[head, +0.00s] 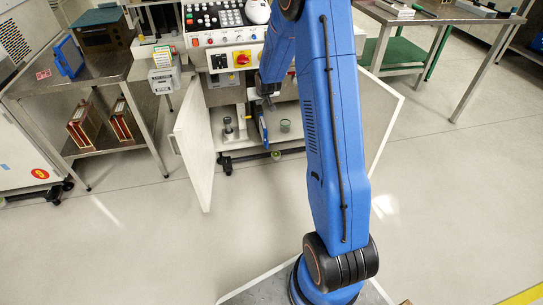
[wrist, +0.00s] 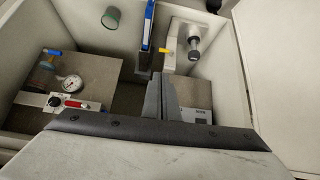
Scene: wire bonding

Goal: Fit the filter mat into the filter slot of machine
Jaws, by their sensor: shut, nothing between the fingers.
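My gripper (wrist: 158,78) is shut and empty inside the open lower cabinet of the machine; it also shows in the head view (head: 266,97). A thin blue-edged panel, which looks like a filter mat (wrist: 148,22), stands upright just beyond the fingertips; in the head view (head: 263,128) it stands in the cabinet below my gripper. I cannot tell whether the fingertips touch it. The slot around it is mostly hidden by the panel and fingers. Another blue-framed panel (head: 68,57) stands on the steel table at the left.
The cabinet door (head: 194,142) hangs open at the left. Cabinet walls are close around my gripper. The floor in front is clear.

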